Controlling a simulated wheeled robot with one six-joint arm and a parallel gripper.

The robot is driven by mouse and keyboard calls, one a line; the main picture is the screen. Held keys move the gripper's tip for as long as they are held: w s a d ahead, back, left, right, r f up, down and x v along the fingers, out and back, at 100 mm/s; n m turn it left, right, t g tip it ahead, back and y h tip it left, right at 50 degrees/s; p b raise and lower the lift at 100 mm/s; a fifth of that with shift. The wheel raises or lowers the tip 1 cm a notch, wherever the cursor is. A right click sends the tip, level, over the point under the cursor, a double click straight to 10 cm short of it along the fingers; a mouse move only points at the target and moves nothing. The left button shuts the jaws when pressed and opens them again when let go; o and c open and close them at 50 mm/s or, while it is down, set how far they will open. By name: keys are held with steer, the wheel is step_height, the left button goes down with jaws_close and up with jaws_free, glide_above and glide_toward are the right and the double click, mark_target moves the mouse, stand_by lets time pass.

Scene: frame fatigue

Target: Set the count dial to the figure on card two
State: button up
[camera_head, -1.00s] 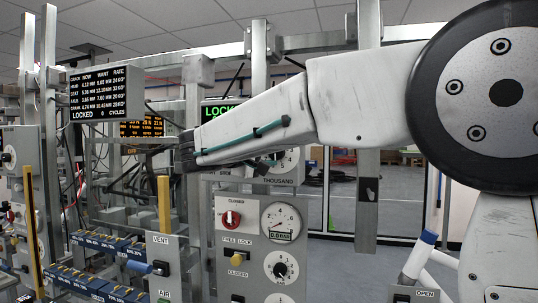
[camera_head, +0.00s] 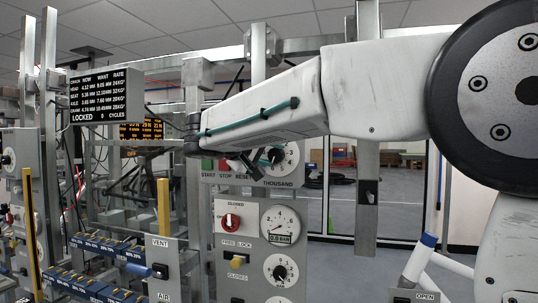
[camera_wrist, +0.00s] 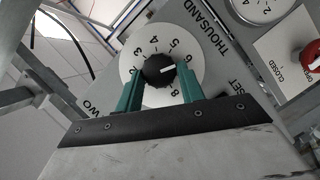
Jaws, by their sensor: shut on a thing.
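The count dial is a white numbered disc with a black knob, marked THOUSAND. In the wrist view the count dial (camera_wrist: 132,62) has its knob (camera_wrist: 158,70) between my green fingers, and my gripper (camera_wrist: 162,88) is shut on it. The knob's white mark points close to the 6. In the head view the dial (camera_head: 291,158) is partly covered by my gripper (camera_head: 262,160). I see no card that I can identify as card two.
START, STOP and RESET buttons (camera_head: 225,166) sit left of the dial. Below is a panel (camera_head: 240,250) with a red knob (camera_head: 231,222) and a pressure gauge (camera_head: 281,226). A LOCKED display (camera_head: 98,95) hangs at upper left. Metal posts stand close around my arm.

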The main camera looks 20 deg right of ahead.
steer(key=o, duration=1)
steer(key=shift+c, duration=0.2)
steer(key=shift+a, duration=0.1)
steer(key=v, duration=0.7)
steer(key=shift+s+a, duration=0.2)
steer(key=shift+a, duration=0.05)
